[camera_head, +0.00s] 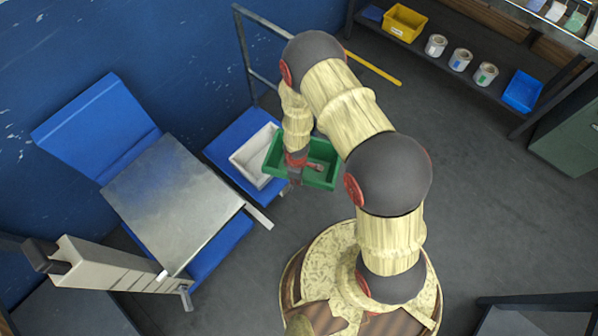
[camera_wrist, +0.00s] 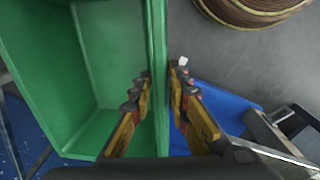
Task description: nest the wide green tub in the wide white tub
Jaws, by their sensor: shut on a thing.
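The wide green tub (camera_head: 321,181) is held in the air by my gripper (camera_head: 296,168), to the right of the wide white tub. In the wrist view my gripper (camera_wrist: 157,82) is shut on one wall of the green tub (camera_wrist: 100,60), with a finger on each side of it. The green tub looks empty apart from the finger reaching in. The white tub (camera_head: 251,155) sits on a blue platform (camera_head: 228,137) and looks empty. In the head view the green tub and my arm cover its right edge. I cannot make out the white tub in the wrist view.
A metal-topped blue machine (camera_head: 170,195) stands left of the platform, with a pale beam (camera_head: 110,268) below it. A grey rail frame (camera_head: 243,50) rises behind the platform. A shelf at the upper right holds a yellow bin (camera_head: 404,22), rolls and a blue bin (camera_head: 522,91).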

